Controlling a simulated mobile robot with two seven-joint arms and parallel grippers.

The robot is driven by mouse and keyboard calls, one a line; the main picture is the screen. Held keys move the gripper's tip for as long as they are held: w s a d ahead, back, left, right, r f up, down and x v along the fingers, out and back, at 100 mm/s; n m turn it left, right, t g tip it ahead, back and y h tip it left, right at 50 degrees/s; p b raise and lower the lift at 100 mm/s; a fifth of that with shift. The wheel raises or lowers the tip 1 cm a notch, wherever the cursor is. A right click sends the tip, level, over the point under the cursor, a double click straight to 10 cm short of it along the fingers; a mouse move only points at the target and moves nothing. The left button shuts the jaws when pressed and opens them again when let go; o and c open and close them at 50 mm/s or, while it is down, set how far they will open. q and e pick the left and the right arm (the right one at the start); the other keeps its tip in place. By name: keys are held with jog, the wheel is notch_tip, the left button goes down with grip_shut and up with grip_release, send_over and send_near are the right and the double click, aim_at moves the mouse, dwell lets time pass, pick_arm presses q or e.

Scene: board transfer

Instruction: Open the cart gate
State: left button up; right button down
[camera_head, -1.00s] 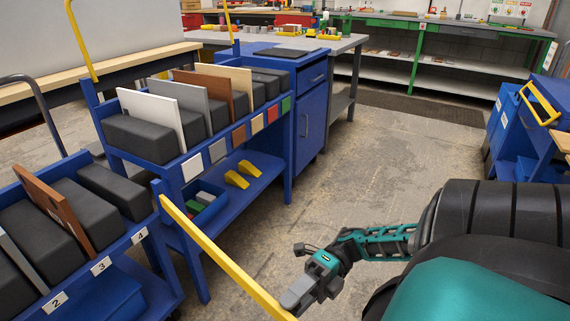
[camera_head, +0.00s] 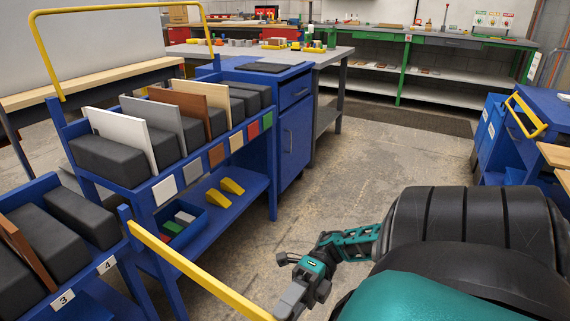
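The cart gate is a long yellow bar (camera_head: 196,272). It runs from a blue post at the right corner of the near-left numbered cart (camera_head: 88,283) down and right to the bottom edge of the picture. My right gripper (camera_head: 288,303) is at the bar's lower end, touching or very close to it. Its fingertips are partly cut off by the bottom edge, so I cannot tell whether they are shut on the bar. The near cart holds black blocks and a brown board (camera_head: 27,252). My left gripper is not in view.
A blue rack cart (camera_head: 150,190) with several upright boards and a yellow hoop handle (camera_head: 120,8) stands behind the gate. A blue cabinet (camera_head: 293,140) and workbenches stand beyond. Open floor (camera_head: 350,165) lies in the middle. Another blue cart (camera_head: 545,150) is at right.

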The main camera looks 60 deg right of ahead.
jog(key=shift+w, duration=0.1)
jog(key=c, duration=0.8)
grip_release()
pick_arm(q)
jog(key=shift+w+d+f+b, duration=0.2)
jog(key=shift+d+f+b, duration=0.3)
jog(key=shift+b, duration=0.85)
pick_arm(e)
jog(key=shift+s+d, duration=0.2)
jog(key=shift+d, duration=6.3)
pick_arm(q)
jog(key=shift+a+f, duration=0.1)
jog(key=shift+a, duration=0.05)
